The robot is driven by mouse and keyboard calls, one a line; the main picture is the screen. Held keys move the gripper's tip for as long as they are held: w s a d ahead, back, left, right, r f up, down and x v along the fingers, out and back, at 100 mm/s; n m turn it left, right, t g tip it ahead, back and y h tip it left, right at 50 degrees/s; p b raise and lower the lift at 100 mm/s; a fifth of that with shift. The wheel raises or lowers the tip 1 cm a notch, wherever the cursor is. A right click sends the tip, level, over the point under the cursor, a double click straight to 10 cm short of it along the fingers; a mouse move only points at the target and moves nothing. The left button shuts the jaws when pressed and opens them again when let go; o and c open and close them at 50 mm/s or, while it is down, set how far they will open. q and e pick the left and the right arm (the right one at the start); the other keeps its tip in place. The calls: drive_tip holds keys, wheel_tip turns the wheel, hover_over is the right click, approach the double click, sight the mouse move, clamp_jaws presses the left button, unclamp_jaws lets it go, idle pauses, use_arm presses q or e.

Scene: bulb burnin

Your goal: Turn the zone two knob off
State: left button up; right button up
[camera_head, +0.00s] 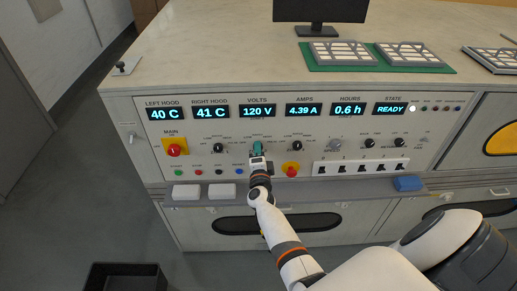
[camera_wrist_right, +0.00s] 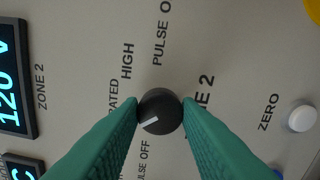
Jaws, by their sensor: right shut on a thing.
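The zone two knob (camera_wrist_right: 160,112) is a round black knob with a white pointer line. In the right wrist view it sits between the two green fingertips of my right gripper (camera_wrist_right: 160,115), which is shut on it. The pointer line slants toward the lower left of that view, roughly between the partly hidden "RATED" print and "PULSE OFF". In the head view my right gripper (camera_head: 257,150) is at the panel under the VOLTS display (camera_head: 257,111) and hides the knob. My left gripper is not in view.
Other black knobs (camera_head: 218,147) stand on either side on the panel. A red main switch (camera_head: 174,150) is at the left and a red button (camera_head: 292,171) at the lower right. A white switch strip (camera_head: 361,168) lies farther right. A ledge (camera_head: 330,188) runs below.

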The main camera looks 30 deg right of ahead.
drive_tip(key=shift+r+n+p, duration=0.15)
drive_tip(key=shift+n+p, duration=1.3)
drive_tip(key=shift+n, duration=2.75)
drive_tip(key=o, duration=1)
